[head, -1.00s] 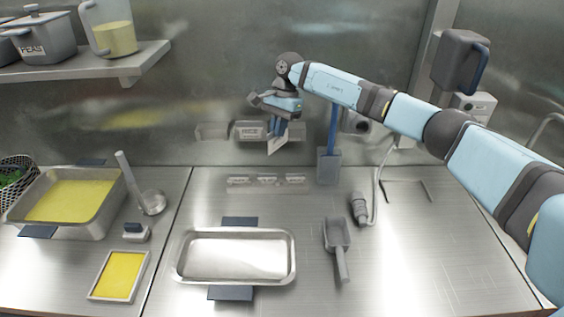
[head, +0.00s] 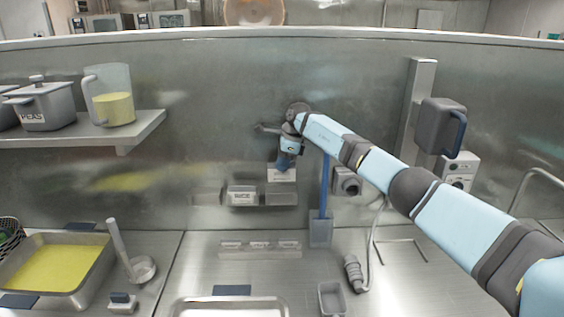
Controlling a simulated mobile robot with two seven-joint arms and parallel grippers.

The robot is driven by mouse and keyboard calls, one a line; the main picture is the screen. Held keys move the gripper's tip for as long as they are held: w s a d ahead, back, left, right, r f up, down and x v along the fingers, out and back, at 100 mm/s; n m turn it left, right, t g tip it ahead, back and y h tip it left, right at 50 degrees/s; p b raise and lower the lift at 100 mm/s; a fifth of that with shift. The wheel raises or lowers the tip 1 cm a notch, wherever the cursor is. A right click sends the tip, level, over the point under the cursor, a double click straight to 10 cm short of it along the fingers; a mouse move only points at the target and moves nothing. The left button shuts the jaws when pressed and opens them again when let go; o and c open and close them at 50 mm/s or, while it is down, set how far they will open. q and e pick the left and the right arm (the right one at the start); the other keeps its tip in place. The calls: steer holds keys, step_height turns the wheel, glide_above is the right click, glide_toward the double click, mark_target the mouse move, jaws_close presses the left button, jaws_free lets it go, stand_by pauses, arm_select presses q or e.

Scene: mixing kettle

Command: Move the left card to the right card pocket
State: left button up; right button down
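A row of card pockets is fixed on the back wall. The left pocket (head: 206,197) shows no card. The middle pocket (head: 242,198) has a card reading RICE. The right pocket (head: 281,197) is a grey box. My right gripper (head: 286,166) is above the right pocket, fingers pointing down, and seems shut on the top of a pale card (head: 281,176). The card is roughly upright and faces me; its lower edge is at the right pocket's top. I cannot tell how far it is inside. My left gripper is not in view.
A blue-handled scraper (head: 321,225) stands just right of the pockets. A grey wall box (head: 346,182) is beside it. A clear block (head: 260,248) lies below on the counter. A shelf (head: 125,133) with a pot and jug is at left.

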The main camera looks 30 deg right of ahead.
mark_target(282, 178)
step_height(282, 178, down, 4)
steer(key=shift+r+b, duration=0.2)
steer(key=shift+b, duration=0.45)
steer(key=shift+r, duration=0.1)
steer(key=shift+f, duration=0.2)
steer(key=shift+f, duration=0.1)
steer(key=shift+b, duration=0.3)
steer(key=shift+f, duration=0.1)
steer(key=shift+f+b, duration=0.5)
steer(key=shift+f, duration=0.1)
steer(key=shift+f+b, duration=0.9)
steer(key=shift+f, duration=0.45)
steer(key=shift+f, duration=0.15)
